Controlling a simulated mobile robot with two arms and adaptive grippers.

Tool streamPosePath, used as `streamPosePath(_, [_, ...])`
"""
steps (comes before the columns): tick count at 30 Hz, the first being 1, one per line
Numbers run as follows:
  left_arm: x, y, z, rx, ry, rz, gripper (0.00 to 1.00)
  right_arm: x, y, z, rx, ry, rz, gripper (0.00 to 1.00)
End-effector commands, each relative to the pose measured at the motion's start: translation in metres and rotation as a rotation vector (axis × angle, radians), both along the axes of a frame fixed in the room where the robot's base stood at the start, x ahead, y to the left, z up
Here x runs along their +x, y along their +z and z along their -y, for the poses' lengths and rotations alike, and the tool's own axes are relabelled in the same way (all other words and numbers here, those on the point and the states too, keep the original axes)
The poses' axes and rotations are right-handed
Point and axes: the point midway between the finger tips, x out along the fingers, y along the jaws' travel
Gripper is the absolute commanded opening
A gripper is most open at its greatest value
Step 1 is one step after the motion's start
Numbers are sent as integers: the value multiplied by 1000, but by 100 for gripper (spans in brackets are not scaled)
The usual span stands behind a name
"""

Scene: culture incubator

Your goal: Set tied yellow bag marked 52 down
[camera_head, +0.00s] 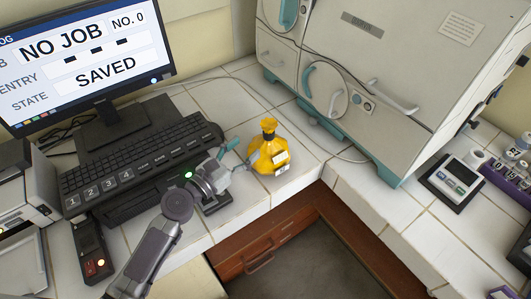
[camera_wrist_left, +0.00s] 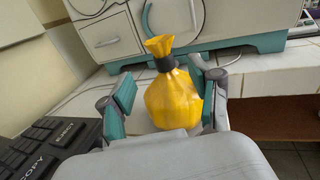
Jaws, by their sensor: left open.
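The tied yellow bag (camera_head: 268,152) stands upright on the white tiled counter (camera_head: 215,95), near its front edge. It has a dark band at its neck and a pale label low on its side; the number on it is too small to read. My left gripper (camera_head: 237,158) is open just left of the bag, its fingers pointing at it. In the left wrist view the bag (camera_wrist_left: 172,95) stands between and beyond the spread teal finger pads (camera_wrist_left: 165,92), apparently resting on the counter. My right gripper is in neither view.
A keyboard (camera_head: 140,165) and a monitor (camera_head: 80,60) reading "NO JOB" and "SAVED" stand at left. The large incubator (camera_head: 385,120) stands behind the bag at right. A small device (camera_head: 455,178) sits on the right counter. A handheld device (camera_head: 90,250) lies front left.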

Motion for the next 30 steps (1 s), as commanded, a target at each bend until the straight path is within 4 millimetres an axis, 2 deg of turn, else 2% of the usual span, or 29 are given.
streamPosePath(1, [10,2,7,-1,0,2,62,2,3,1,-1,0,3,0])
streamPosePath(6, [32,0,26,2,-2,1,62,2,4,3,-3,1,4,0])
streamPosePath(14, [47,-1,39,5,-3,2,62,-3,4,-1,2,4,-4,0])
streamPosePath(21, [74,-3,62,3,-3,3,62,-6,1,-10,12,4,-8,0])
streamPosePath(30, [80,-4,68,5,-4,2,62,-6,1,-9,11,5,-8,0])
